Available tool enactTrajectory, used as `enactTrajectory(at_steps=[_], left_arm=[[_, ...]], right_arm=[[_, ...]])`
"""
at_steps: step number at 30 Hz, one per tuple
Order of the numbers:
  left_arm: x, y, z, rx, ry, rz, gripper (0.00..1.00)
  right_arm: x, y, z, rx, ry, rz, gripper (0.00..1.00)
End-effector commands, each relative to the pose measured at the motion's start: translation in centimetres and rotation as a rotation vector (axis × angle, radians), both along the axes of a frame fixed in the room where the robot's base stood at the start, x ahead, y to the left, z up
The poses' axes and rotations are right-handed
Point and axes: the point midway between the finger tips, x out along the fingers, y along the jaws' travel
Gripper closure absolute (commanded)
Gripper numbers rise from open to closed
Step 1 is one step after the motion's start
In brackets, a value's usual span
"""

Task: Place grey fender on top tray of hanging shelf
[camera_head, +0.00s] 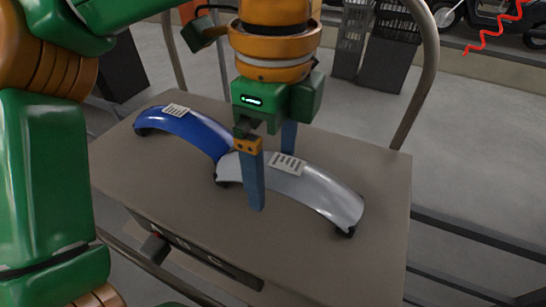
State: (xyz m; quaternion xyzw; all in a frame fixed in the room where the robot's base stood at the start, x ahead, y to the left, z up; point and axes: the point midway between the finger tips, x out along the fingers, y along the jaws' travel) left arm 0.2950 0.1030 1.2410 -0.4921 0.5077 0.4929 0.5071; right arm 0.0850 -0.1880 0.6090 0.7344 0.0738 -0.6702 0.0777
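The grey fender (325,193) lies arched on a grey-brown board, with a white label on top and dark ends. My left gripper (272,178) is above its left part, pointing down. Its blue fingers are apart, one in front of the fender and one behind it. The rear fingertip is hidden behind the fender, and I cannot tell whether either finger touches it. My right gripper is not in view. I see nothing that I can clearly name as the hanging shelf.
A blue fender (190,128) with a white label lies just left of the grey one, their ends close together. Both are on the board (300,262), which has a curved metal tube (425,70) behind it. Dark crates (388,65) stand on the floor behind. The board's front right is clear.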

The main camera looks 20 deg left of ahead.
Motion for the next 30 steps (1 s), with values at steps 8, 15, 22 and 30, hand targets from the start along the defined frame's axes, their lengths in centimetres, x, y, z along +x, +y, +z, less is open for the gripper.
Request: enactTrajectory(at_steps=[8, 15, 22, 30], left_arm=[[0.0, -0.1, 3.6, -0.002, -0.003, 0.001, 0.00], [0.0, 0.0, 10.9, 0.002, -0.002, 0.001, 0.00], [0.0, 0.0, 12.2, 0.001, 0.001, -0.002, 0.00], [0.0, 0.0, 12.0, 0.001, 0.002, -0.002, 0.00]], right_arm=[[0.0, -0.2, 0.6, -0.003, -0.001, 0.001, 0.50], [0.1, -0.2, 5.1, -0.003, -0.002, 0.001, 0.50], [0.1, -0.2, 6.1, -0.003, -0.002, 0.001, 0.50], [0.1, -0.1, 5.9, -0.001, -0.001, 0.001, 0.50]])
